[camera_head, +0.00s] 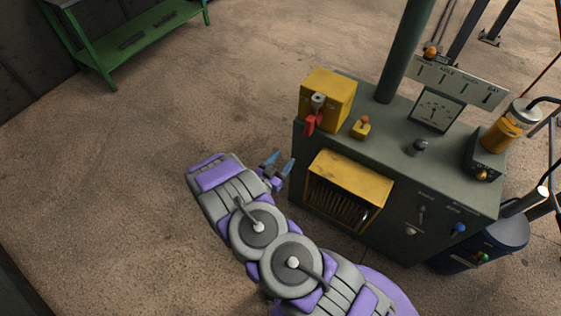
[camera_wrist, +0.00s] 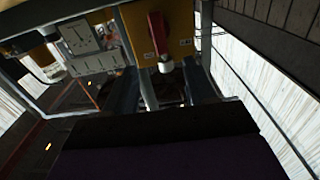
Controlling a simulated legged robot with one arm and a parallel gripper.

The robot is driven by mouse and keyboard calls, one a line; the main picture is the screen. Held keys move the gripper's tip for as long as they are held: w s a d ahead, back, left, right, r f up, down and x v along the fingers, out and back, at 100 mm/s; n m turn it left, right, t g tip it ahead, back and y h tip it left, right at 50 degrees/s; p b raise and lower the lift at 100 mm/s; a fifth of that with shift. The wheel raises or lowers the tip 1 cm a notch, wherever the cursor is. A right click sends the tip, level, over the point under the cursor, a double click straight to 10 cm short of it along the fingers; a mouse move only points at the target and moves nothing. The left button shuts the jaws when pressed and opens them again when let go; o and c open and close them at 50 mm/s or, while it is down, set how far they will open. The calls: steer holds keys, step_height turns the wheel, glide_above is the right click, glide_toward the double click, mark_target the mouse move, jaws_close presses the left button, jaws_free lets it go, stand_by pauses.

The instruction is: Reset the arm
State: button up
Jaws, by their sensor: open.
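My gripper (camera_head: 280,160) is at the end of my purple and grey arm, in the middle of the head view. Its two bluish fingers are apart and nothing shows between them. It is left of the dark green machine cabinet (camera_head: 385,140), with floor visible around the fingers. In the wrist view, a yellow box with a red handle (camera_wrist: 158,40) shows at the top centre. The same yellow box (camera_head: 328,95) with its red handle (camera_head: 310,124) stands on the cabinet's left corner in the head view.
The cabinet has a yellow-framed vent (camera_head: 350,178), a gauge panel (camera_head: 437,108), a small yellow switch (camera_head: 361,127) and an orange canister (camera_head: 510,125). A blue barrel (camera_head: 480,245) stands at right. A green bench (camera_head: 135,32) is at the upper left. The floor at left is clear.

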steer(key=shift+s+a, duration=0.2)
steer(key=shift+s, duration=0.1)
steer(key=shift+w, duration=0.1)
stand_by(0.3)
steer(key=w+a+r+g+y, duration=0.5)
steer(key=a+r+y, duration=0.1)
steer(key=a+y, duration=0.35)
steer(key=s+a+r+n+g+y, duration=0.1)
steer(key=s+r+n+g+y, duration=0.15)
steer(key=r, duration=0.45)
steer(key=s+a+r+n+g+y, duration=0.1)
steer(key=s+r+y, duration=0.1)
steer(key=s+r, duration=0.35)
steer(key=s+d+r+n+g+h, duration=0.1)
steer(key=s+d+r+g, duration=0.1)
steer(key=s+d+r, duration=0.2)
steer(key=s+d+r+n+g+h, duration=0.1)
steer(key=s+d+r+g, duration=0.2)
steer(key=s+d, duration=0.7)
steer(key=s+d+r+n+g+h, duration=0.1)
steer(key=s+d+r+g, duration=0.2)
steer(key=s, duration=1.8)
steer(key=d+r, duration=0.3)
steer(key=d, duration=0.2)
steer(key=shift+n, duration=0.35)
